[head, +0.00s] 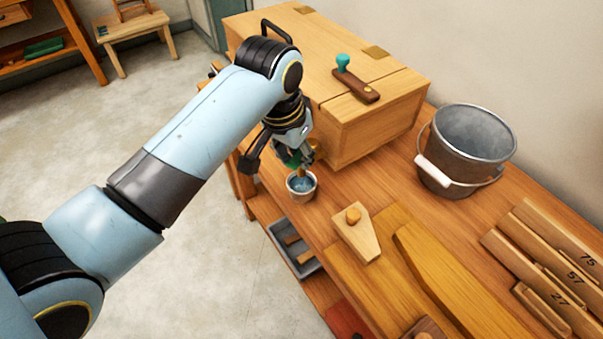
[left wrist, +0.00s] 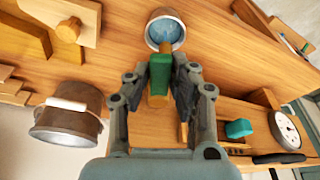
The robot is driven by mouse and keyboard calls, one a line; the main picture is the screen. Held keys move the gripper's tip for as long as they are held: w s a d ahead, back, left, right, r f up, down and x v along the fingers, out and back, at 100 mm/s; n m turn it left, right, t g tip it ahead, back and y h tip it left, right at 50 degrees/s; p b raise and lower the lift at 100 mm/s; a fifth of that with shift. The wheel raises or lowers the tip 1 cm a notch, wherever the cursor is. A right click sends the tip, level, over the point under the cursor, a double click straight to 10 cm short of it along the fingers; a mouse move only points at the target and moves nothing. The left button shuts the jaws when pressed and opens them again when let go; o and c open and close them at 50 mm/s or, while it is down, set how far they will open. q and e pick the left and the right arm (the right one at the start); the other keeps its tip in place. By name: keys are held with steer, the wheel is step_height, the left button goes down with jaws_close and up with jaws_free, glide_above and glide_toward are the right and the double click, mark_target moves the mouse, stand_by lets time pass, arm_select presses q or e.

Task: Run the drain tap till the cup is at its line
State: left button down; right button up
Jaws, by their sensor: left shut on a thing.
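My left gripper (head: 291,157) is shut on the green handle of the drain tap, at the near end of the wooden chest. In the left wrist view the green tap handle (left wrist: 160,75) sits between the fingers of my left gripper (left wrist: 161,63), with brass below it. The small cup (head: 301,194) stands upright on the bench under the tap. The cup (left wrist: 179,15) also shows in the left wrist view with blue water inside. I cannot make out the cup's line or the exact level against it. My right gripper is out of view.
The chest (head: 367,130) carries a teal-knobbed wooden tool (head: 357,86). A metal bucket (head: 464,150), a wooden block with a peg (head: 356,238) and numbered boards (head: 545,255) stand on the bench. A grey tray (head: 300,263) lies lower down. A dial (left wrist: 286,130) shows in the wrist view.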

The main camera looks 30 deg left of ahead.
arm_select(q)
steer(key=m, duration=0.1)
steer(key=a+m, duration=0.1)
steer(key=m, duration=0.1)
steer(key=m+h, duration=0.1)
steer(key=shift+w+a+m, duration=0.25)
steer(key=shift+a+m, duration=0.15)
steer(key=c, duration=1.2)
jaws_free()
steer(key=shift+o, duration=0.2)
step_height(320, 180, up, 8)
steer(key=shift+s, duration=0.15)
